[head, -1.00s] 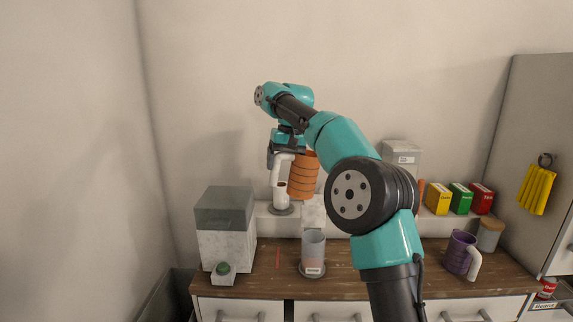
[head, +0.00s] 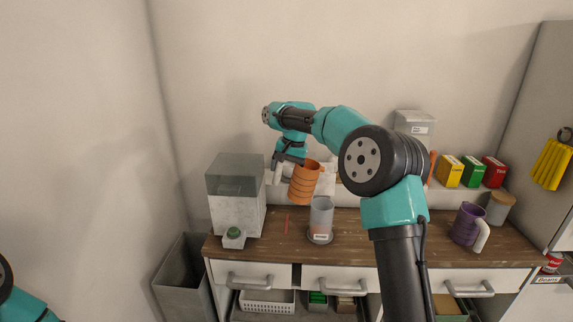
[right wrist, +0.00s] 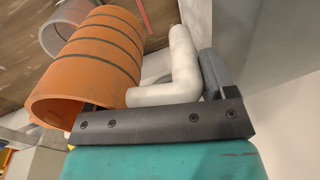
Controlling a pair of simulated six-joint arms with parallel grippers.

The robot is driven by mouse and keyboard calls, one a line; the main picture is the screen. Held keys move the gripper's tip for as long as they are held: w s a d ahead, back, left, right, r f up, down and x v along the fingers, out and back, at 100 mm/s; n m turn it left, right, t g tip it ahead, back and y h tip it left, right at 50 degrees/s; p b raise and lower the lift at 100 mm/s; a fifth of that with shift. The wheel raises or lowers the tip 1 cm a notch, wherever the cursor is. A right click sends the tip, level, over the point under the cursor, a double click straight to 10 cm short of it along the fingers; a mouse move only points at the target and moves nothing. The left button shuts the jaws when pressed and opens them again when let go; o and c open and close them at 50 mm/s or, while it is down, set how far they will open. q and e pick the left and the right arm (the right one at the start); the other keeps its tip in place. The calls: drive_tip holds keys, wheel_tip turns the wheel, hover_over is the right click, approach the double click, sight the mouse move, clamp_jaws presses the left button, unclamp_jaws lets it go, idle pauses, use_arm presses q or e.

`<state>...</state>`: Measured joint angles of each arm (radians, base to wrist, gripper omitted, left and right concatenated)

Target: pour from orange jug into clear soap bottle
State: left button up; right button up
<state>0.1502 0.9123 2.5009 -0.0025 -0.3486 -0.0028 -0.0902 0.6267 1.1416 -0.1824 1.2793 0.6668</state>
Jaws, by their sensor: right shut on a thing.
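The orange ribbed jug (head: 304,186) is held in the air above the counter, tilted slightly with its rim toward the right. My right gripper (head: 287,160) is shut on its white handle, which shows in the right wrist view (right wrist: 170,80). The orange jug body fills the left of that view (right wrist: 85,70). The clear bottle (head: 321,216) stands upright on a round base, with a white label low on its front. It is just right of and below the jug in the head view, apart from it. My left gripper is out of view.
A red stick lies left of the bottle. A purple mug (head: 467,224) stands right. Yellow, green and red boxes (head: 472,171) line the back shelf.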

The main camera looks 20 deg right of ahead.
sight(296, 172)
drive_tip(key=f+t+y, duration=0.1)
drive_tip(key=f+y, duration=0.1)
drive_tip(key=shift+s+d+f+t+y, duration=0.15)
drive_tip(key=shift+d+f+t+y, duration=0.05)
drive_tip(key=shift+t+y, duration=0.2)
drive_tip(key=shift+s+d+f+t+y, duration=0.15)
drive_tip(key=shift+d+f+t+y, duration=0.1)
drive_tip(key=shift+f+t+y, duration=0.6)
drive_tip(key=shift+r+g, duration=0.15)
drive_tip(key=shift+g, duration=0.1)
drive_tip(key=shift+f, duration=0.3)
drive_tip(key=shift+s+d+r+t+y, duration=0.15)
drive_tip(key=shift+d+r+t+y, duration=0.15)
drive_tip(key=shift+r+y, duration=0.25)
drive_tip(key=shift+s+d+r+t+y, duration=0.25)
drive_tip(key=shift+r+t+y, duration=0.1)
drive_tip(key=shift+r+y, duration=0.2)
drive_tip(key=shift+s+d+r+t+y, duration=0.1)
drive_tip(key=shift+d+r+t+y, duration=0.2)
drive_tip(key=shift+r+y, duration=0.25)
idle(4.3)
